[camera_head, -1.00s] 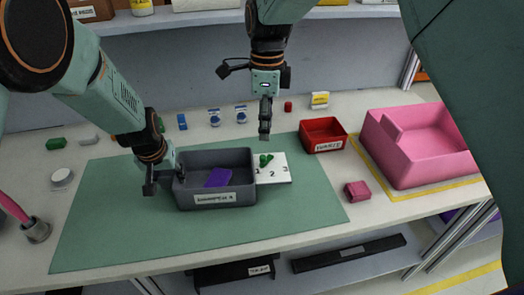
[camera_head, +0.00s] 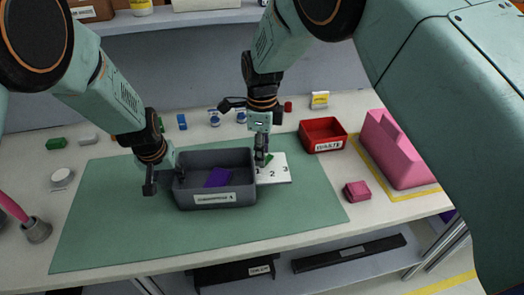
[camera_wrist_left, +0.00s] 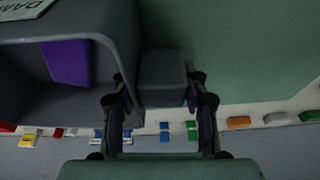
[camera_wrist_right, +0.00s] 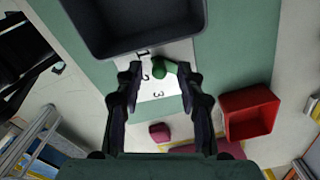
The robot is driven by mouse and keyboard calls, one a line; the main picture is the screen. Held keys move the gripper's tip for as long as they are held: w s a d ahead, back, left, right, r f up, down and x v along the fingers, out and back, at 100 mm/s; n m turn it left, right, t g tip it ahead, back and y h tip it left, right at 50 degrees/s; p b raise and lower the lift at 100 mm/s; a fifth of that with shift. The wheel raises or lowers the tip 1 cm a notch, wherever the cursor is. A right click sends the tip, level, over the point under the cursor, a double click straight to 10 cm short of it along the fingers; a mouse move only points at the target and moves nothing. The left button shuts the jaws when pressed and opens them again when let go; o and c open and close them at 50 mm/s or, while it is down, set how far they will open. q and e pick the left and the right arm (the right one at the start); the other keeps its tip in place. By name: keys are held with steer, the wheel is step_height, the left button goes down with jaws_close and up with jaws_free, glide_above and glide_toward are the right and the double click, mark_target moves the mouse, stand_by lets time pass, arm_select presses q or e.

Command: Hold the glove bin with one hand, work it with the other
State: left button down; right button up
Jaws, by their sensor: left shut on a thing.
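The grey bin (camera_head: 216,197), taken as the glove bin, stands on the green mat with a purple item (camera_head: 218,177) inside. My left gripper (camera_head: 165,180) is shut on the bin's left side; the left wrist view shows a grey tab (camera_wrist_left: 164,80) of the bin between its fingers. A white card (camera_head: 279,174) numbered 1, 2, 3 lies against the bin's right side. A green piece (camera_wrist_right: 163,68) lies on it, partly hidden by my right gripper in the head view. My right gripper (camera_wrist_right: 158,76) is open above the card, its fingers on either side of the green piece.
A red bin (camera_head: 322,149) labelled waste stands right of the card. Small coloured items line the back of the table. The front of the green mat (camera_head: 150,240) is clear.

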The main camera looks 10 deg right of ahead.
steer(key=shift+f, duration=0.35)
steer(key=shift+c, duration=0.2)
jaws_close()
